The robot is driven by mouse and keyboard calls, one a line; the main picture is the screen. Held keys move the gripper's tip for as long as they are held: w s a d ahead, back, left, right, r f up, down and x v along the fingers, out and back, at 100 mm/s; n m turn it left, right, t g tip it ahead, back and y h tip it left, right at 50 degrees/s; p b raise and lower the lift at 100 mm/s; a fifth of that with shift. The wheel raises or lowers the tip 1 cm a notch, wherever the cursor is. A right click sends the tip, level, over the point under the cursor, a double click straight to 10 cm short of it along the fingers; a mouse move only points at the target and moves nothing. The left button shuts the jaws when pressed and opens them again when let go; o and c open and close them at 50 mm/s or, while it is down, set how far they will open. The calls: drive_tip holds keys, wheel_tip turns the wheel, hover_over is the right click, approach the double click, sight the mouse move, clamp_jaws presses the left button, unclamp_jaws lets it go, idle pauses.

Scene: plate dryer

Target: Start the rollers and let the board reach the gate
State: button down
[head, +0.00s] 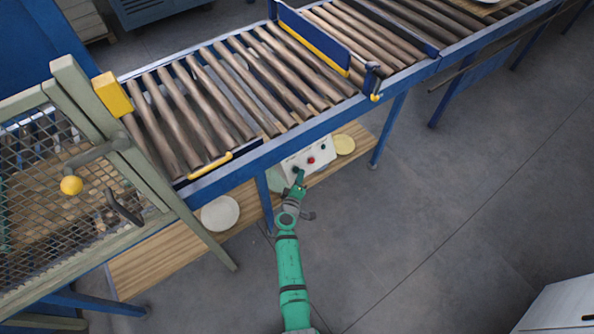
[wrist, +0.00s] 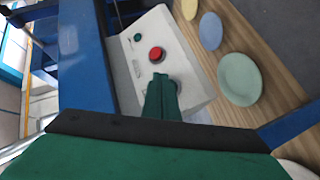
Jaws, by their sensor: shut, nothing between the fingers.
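My gripper (head: 299,179) is shut and empty at the white control box (head: 306,157) under the roller conveyor's front rail. In the wrist view its closed fingers (wrist: 161,84) lie over the box face (wrist: 140,75), beside a dark button they partly cover; contact is unclear. A red button (wrist: 157,54) and a small green button (wrist: 138,37) lie beyond. The board (head: 478,5) shows only partly on the rollers at the top right. A blue barrier with a yellow edge (head: 312,46) crosses the rollers (head: 215,95). A mesh-panelled frame (head: 60,190) with a yellow knob stands at the left.
A wooden shelf (head: 160,255) under the conveyor holds a white plate (head: 220,213) and a yellowish plate (head: 344,145). The wrist view shows a blue plate (wrist: 211,31) and a pale green one (wrist: 239,80). Blue legs stand close by. The floor at the right is mostly clear.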

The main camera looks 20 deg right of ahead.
drive_tip(key=shift+w, duration=0.1)
idle(0.4)
drive_tip(key=shift+w+a+f, duration=0.2)
